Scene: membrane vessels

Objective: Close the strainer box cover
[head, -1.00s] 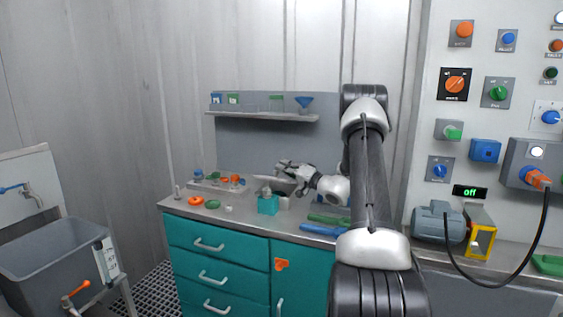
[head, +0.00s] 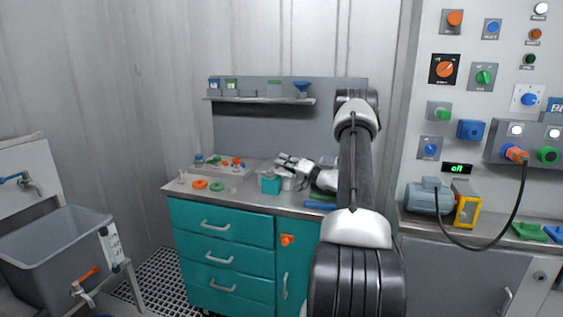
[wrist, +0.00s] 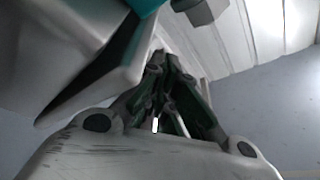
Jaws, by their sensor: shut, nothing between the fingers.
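The strainer box looks to be the small pale grey box (head: 288,183) on the bench top, just right of a teal container (head: 270,185). My gripper (head: 284,160) is directly above and at the box, coming from the right, and partly hides it. I cannot tell in the head view how far the cover is open. In the wrist view my gripper's fingers (wrist: 168,75) are together and empty. A large pale panel (wrist: 70,45), perhaps the cover or box wall, is close beside the fingers at upper left; whether they touch is unclear.
A tray (head: 225,172) with small coloured parts and orange and green rings (head: 200,184) lie to the left on the bench. A shelf (head: 260,100) is behind. A blue bar (head: 319,205) lies to the right. A blue-grey motor (head: 428,195) stands further right.

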